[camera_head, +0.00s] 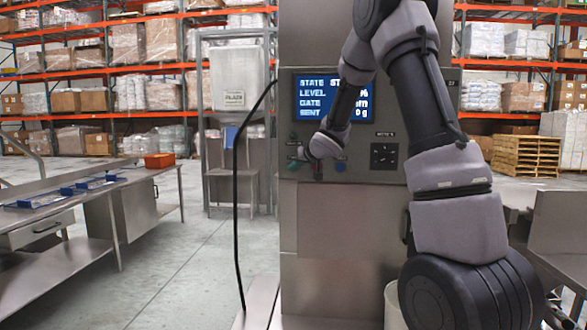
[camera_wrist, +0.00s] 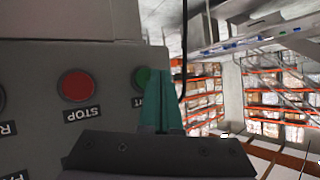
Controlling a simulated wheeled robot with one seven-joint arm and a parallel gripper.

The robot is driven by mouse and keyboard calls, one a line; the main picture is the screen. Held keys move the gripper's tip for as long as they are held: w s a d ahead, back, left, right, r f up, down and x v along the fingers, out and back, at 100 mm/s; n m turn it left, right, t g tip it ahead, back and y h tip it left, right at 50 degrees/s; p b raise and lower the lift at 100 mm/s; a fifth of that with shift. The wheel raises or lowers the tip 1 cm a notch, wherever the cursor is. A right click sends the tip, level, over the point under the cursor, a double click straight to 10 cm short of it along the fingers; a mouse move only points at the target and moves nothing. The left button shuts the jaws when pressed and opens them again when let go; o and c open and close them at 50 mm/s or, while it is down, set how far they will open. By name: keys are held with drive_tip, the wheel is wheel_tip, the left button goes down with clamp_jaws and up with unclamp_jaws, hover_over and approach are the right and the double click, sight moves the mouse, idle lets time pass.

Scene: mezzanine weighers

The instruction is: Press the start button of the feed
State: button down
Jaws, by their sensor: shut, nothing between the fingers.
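The green button (camera_wrist: 141,78) is on the grey control panel in the wrist view, partly hidden by my fingers. In the head view my gripper (camera_head: 297,157) is at the lower left of the panel, below the lit screen (camera_head: 310,95), which my arm partly covers.
A blue button (camera_head: 340,167) and a dark square control (camera_head: 384,155) are to the right on the panel. A black cable (camera_head: 236,190) hangs along the cabinet's left side. A steel bench (camera_head: 100,205) stands at left with an orange bin (camera_head: 160,161). Floor between is clear.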

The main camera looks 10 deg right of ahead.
drive_tip(key=shift+w, duration=0.15)
idle(0.4)
drive_tip(key=shift+w+d, duration=0.1)
drive_tip(key=shift+w, duration=0.15)
drive_tip(key=shift+w+d, duration=0.15)
drive_tip(key=shift+w, duration=0.25)
idle(0.6)
idle(0.4)
drive_tip(key=shift+s+a, duration=0.25)
drive_tip(key=shift+s, duration=0.55)
drive_tip(key=shift+s+a, duration=0.25)
drive_tip(key=shift+s, duration=0.55)
drive_tip(key=shift+s+a, duration=0.25)
drive_tip(key=shift+s, duration=0.5)
drive_tip(key=shift+s+a, duration=0.25)
drive_tip(key=shift+s, duration=0.55)
drive_tip(key=shift+r, duration=0.1)
